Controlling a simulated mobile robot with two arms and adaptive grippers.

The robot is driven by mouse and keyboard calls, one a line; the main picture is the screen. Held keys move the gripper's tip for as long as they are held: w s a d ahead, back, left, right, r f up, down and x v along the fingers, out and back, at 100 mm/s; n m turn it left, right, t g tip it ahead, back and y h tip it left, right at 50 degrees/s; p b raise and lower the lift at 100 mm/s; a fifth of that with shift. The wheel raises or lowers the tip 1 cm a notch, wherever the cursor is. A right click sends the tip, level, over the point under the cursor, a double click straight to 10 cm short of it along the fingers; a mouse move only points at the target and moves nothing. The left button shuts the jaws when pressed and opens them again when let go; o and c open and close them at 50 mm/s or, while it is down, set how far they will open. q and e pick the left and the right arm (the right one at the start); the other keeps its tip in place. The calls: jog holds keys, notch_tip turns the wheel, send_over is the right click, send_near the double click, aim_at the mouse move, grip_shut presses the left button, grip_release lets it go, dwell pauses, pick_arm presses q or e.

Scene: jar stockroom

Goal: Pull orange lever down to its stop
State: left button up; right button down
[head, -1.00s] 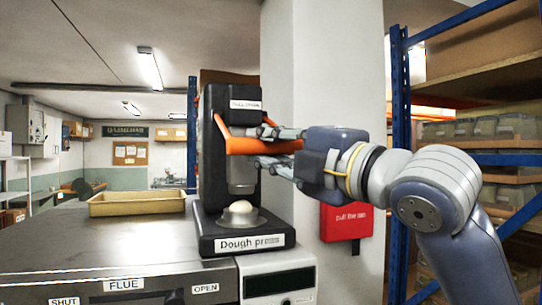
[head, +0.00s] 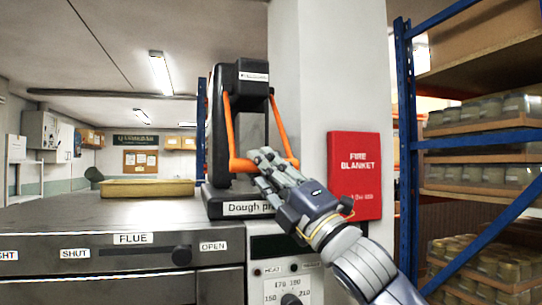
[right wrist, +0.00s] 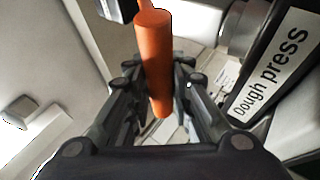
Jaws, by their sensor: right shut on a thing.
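The black dough press (head: 218,150) stands on the metal counter. Its orange lever (head: 231,130) has two side arms sloping down from the press head to a crossbar low in front of the column. My right gripper (head: 266,168) is shut on the crossbar, reaching in from the lower right. In the right wrist view the orange bar (right wrist: 155,60) runs between the two fingers (right wrist: 158,95). The gripper covers part of the "Dough press" label, which shows in the right wrist view (right wrist: 270,65). The dough ball is not visible. My left gripper is out of view.
A yellowish tray (head: 147,188) sits on the counter (head: 110,211) left of the press. A red fire blanket box (head: 355,175) hangs on the white pillar (head: 300,70) behind. Blue racking with jars (head: 490,175) stands at the right. A control panel (head: 284,275) is below the press.

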jog(key=shift+h, duration=0.3)
jog(key=shift+w+a+f, duration=0.25)
jog(key=shift+w+f, duration=0.4)
jog(key=shift+w, duration=0.15)
jog(key=shift+w+a+f, duration=0.2)
jog(key=shift+w+f, duration=0.4)
jog(key=shift+w, duration=0.2)
jog(key=c, duration=1.4)
grip_release()
jog(key=shift+w, duration=0.2)
jog(key=shift+s+a+r, duration=0.1)
